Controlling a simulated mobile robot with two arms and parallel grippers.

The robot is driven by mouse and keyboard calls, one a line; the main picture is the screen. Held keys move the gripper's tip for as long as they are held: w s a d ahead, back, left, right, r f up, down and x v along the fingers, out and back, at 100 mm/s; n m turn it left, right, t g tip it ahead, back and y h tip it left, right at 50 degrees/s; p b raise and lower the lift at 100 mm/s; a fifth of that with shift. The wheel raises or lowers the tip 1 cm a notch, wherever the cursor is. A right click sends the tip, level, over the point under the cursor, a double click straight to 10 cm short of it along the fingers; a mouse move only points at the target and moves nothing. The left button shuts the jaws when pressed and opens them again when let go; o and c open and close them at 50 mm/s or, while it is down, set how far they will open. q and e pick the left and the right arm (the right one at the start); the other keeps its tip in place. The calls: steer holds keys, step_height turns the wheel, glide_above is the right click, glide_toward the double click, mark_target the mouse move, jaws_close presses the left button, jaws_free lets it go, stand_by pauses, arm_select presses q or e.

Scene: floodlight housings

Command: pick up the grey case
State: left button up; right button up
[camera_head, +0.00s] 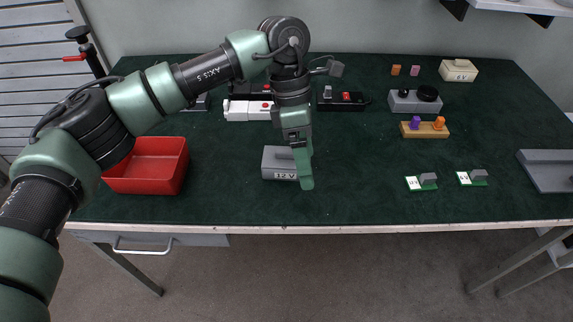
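A grey case (273,165) with a light label reading 12 V on its front sits on the dark green mat near the table's front edge. My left gripper (305,183) points down over the case's right end, and its finger covers part of that end. I see the gripper nearly edge-on, so I cannot tell whether its fingers are apart or touch the case. My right gripper is not in view.
A red bin (150,165) stands left of the case. Behind are white (240,110) and black (340,103) units. To the right are a grey box with black knobs (415,102), a wooden block with pegs (424,131), small green boards (421,183) and a grey tray (550,172).

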mark_target(280, 156)
arm_select(q)
steer(key=w+a+r+t, duration=0.1)
steer(key=w, duration=0.1)
steer(key=w+a+r+t+y, duration=0.1)
steer(key=w+a, duration=0.1)
steer(key=w+a+r+t+y, duration=0.1)
steer(key=w+a, duration=0.1)
steer(key=w, duration=0.1)
steer(key=shift+a+r, duration=0.1)
steer(key=shift+a, duration=0.1)
steer(key=shift+w+a+f, duration=0.15)
steer(key=shift+w+f, duration=0.05)
steer(key=shift+f, duration=0.05)
step_height(280, 156, down, 6)
steer(key=shift+r, duration=0.1)
steer(key=shift+s+f, duration=0.2)
steer(key=shift+f, duration=2.45)
steer(key=c, duration=1.5)
step_height(280, 156, up, 10)
steer(key=shift+r, duration=0.1)
steer(key=shift+f, duration=4.9)
